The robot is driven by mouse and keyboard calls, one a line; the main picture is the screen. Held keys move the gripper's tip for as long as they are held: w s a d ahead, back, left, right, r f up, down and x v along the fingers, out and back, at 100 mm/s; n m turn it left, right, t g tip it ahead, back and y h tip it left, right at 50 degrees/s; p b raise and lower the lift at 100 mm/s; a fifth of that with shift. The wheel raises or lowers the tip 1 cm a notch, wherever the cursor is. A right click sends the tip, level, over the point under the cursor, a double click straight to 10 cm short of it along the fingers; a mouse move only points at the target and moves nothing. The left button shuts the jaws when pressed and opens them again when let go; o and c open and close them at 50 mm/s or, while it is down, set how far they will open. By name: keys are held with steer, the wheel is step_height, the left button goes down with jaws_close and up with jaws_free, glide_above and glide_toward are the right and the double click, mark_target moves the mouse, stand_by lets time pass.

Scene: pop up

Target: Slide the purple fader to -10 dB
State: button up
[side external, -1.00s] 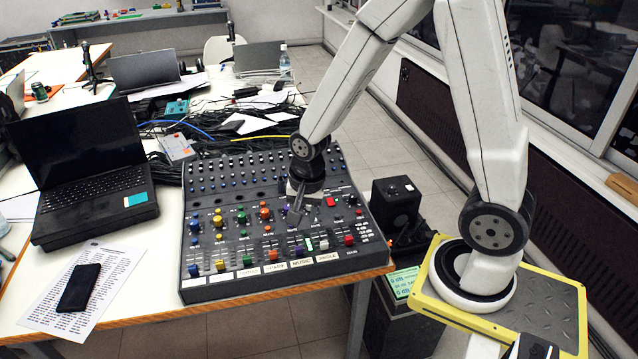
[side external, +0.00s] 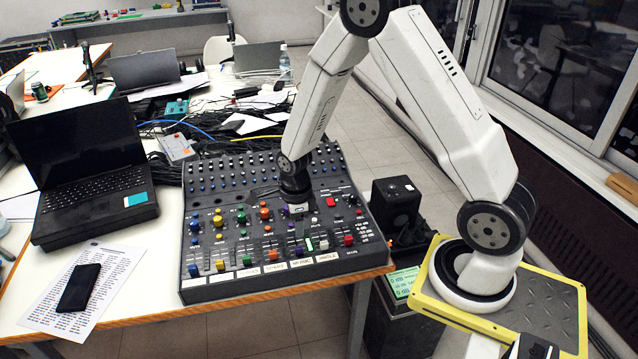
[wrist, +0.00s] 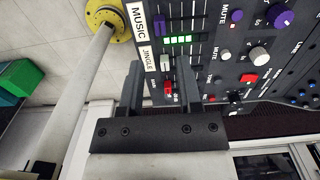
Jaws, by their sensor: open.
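The purple fader (wrist: 160,24) is in the MUSIC channel of the black mixer (wrist: 216,22), near the top of the wrist view. In the side view the purple fader (side external: 299,250) is a small cap in the lower slider rows. My gripper (wrist: 158,63) is open and empty. The purple fader is beyond the fingertips. In the side view my gripper (side external: 297,207) points down over the knobs, and its fingers are hard to make out.
Coloured knobs, such as an orange one (side external: 265,213), surround the gripper. A green level meter (wrist: 178,40) is beside the purple fader. A laptop (side external: 95,180) and phone (side external: 79,288) lie left of the mixer; a black box (side external: 397,200) stands right.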

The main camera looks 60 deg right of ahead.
mark_target(299, 247)
steer(key=shift+f, duration=0.2)
steer(key=shift+f, duration=3.7)
jaws_close()
